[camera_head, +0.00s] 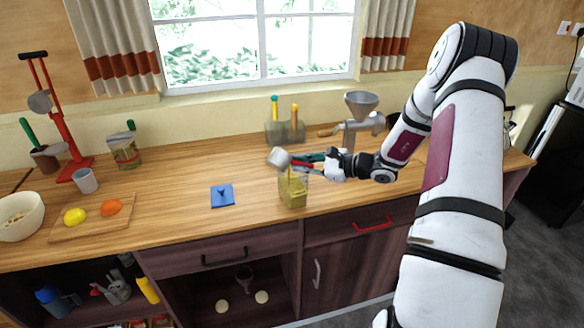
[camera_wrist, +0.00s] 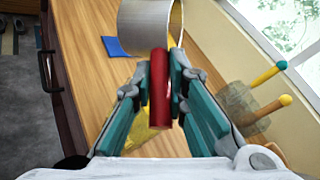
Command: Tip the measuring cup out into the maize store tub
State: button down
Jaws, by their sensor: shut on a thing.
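My gripper (camera_head: 314,162) is shut on the red handle (camera_wrist: 159,88) of the grey measuring cup (camera_head: 279,158). The wrist view shows the cup (camera_wrist: 143,22) beyond the fingertips, and no contents can be made out. In the head view the cup is above the left part of a clear tub with yellow contents (camera_head: 293,192), which I take as the maize store tub. The cup looks tilted, but its exact angle is hard to tell. In the wrist view the tub's yellow (camera_wrist: 142,136) shows below, partly hidden by my fingers.
A blue square with a knob (camera_head: 222,195) lies left of the tub. Behind stand a clear holder with colour-topped tools (camera_head: 285,131) and a grey grinder with a funnel (camera_head: 362,105). A board with fruit (camera_head: 93,222) is far left. The worktop between is clear.

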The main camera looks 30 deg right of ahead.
jog(key=shift+m+y, duration=0.3)
jog(key=shift+m, duration=0.2)
dwell(0.5)
jog(key=shift+f+m+y+b, duration=0.3)
jog(key=shift+f+m+b, duration=0.3)
jog(key=shift+f, duration=0.15)
dwell(0.6)
jog(key=shift+w+d+r+m+y, duration=0.3)
jog(key=shift+d+r+m, duration=0.3)
jog(key=shift+r+m, duration=0.2)
dwell(0.6)
jog(key=shift+f+m+t+y+b, duration=0.1)
jog(key=shift+m+t+y+b, duration=0.55)
jog(key=shift+m, duration=1.25)
dwell(1.6)
